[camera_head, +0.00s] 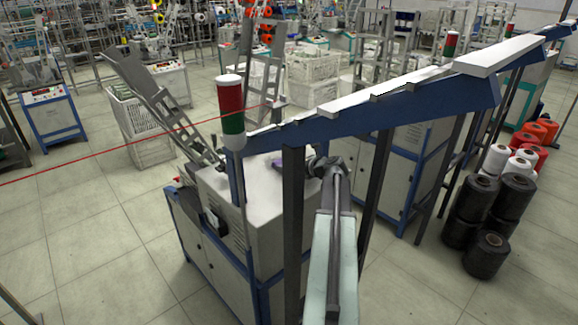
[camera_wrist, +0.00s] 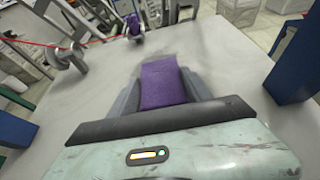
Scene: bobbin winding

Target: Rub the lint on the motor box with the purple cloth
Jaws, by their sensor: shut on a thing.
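The motor box is the white-topped cabinet (camera_head: 225,192) under the blue beam in the head view. Its pale top (camera_wrist: 235,65) fills much of the wrist view. My gripper (camera_head: 292,164) is over the box top, partly behind a dark post. In the wrist view my gripper (camera_wrist: 162,88) is shut on the purple cloth (camera_wrist: 163,84), which sticks out between the fingers. A bit of the cloth (camera_head: 277,166) shows in the head view. A faint grey smear (camera_wrist: 190,48) lies just ahead of the cloth; I cannot tell whether it is lint or whether the cloth touches the top.
A red-green signal light (camera_head: 231,112) and the blue beam (camera_head: 370,112) stand close around my arm. A purple spool (camera_wrist: 133,24) is at the box's far edge. A red thread (camera_head: 130,145) crosses at left. Black cones (camera_head: 488,215) stand at right.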

